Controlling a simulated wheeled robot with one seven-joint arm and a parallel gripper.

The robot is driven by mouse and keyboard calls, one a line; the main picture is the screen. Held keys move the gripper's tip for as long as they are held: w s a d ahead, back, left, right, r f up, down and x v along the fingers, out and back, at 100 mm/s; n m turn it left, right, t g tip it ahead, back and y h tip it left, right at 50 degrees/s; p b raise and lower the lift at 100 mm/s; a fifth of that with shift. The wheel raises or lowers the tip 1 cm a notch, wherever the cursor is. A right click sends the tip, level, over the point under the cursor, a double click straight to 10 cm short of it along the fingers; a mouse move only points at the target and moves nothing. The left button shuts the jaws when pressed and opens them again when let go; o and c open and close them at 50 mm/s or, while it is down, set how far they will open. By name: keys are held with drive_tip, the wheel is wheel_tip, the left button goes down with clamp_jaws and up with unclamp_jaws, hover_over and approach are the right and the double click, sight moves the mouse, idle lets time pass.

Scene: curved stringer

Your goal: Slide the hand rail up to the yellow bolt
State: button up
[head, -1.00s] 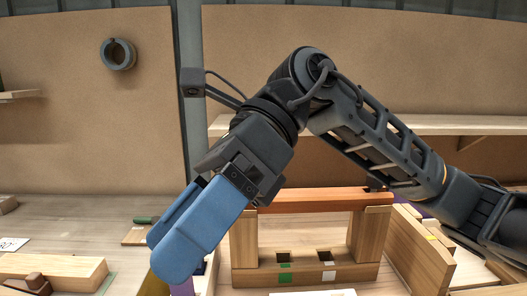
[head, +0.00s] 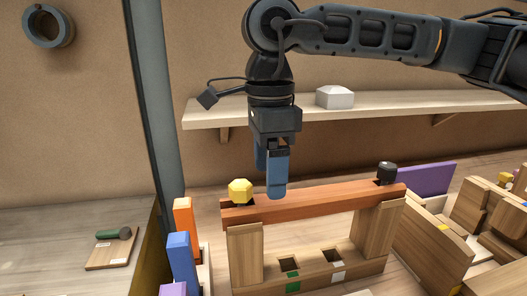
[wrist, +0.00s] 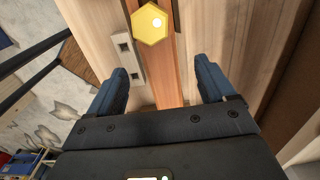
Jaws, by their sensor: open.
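The hand rail (head: 315,203) is a reddish-brown wooden bar lying across the tops of two wooden posts. The yellow bolt (head: 240,190) is a hexagonal knob at the rail's left end. A black bolt (head: 386,173) stands at its right end. My gripper (head: 272,190) has blue fingers pointing down, over the rail just right of the yellow bolt. In the wrist view the open fingers (wrist: 162,92) lie on either side of the rail (wrist: 165,80), with the yellow bolt (wrist: 152,23) ahead. I cannot tell whether the fingers touch the rail.
The wooden base (head: 312,270) under the rail has two square holes with green and white marks. Orange (head: 184,217) and blue (head: 180,262) blocks stand at left. A purple panel (head: 427,181) and wooden boards (head: 433,240) stand at right. A shelf (head: 400,107) runs behind.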

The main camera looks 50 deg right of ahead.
sight(264, 200)
drive_tip(key=shift+f+p, duration=0.3)
drive_tip(key=shift+f, duration=2.45)
drive_tip(key=c, duration=1.4)
drive_tip(key=shift+a, duration=0.1)
drive_tip(key=shift+w, duration=0.1)
drive_tip(key=shift+w+a, duration=0.1)
drive_tip(key=shift+a, duration=0.1)
drive_tip(key=o, duration=1.4)
wheel_tip(264, 200, up, 12)
